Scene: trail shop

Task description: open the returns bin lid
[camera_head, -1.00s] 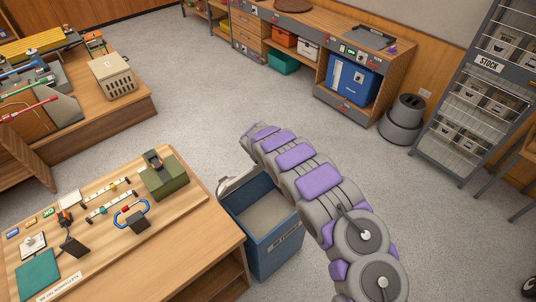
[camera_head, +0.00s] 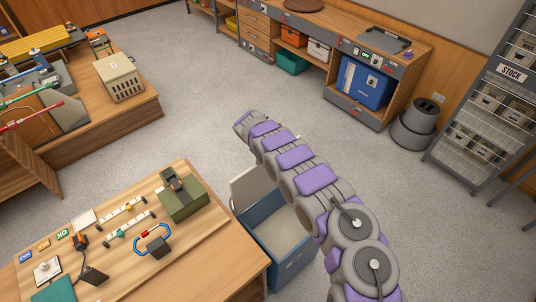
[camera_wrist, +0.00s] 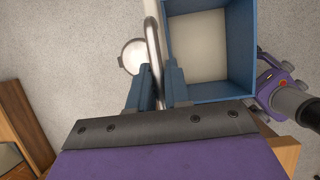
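The returns bin (camera_head: 283,262) is a blue open box beside the wooden counter; its pale interior shows. Its light grey lid (camera_head: 248,188) stands raised at the bin's left edge. In the wrist view the blue bin rim (camera_wrist: 222,92) lies right of my gripper (camera_wrist: 157,70). A narrow grey edge or bar (camera_wrist: 153,40), seemingly part of the lid, runs between my two blue fingers. The fingers are close on both sides of it; whether they grip it is unclear. A pale round thing (camera_wrist: 131,56) shows left of the bar. In the head view my arm reaches over the bin and hides my gripper.
The wooden counter (camera_head: 215,240) left of the bin carries a green box (camera_head: 182,196) and small tools. A grey bin (camera_head: 415,125) and a stock rack (camera_head: 480,130) stand at the right. Open carpet (camera_head: 200,120) lies beyond the bin.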

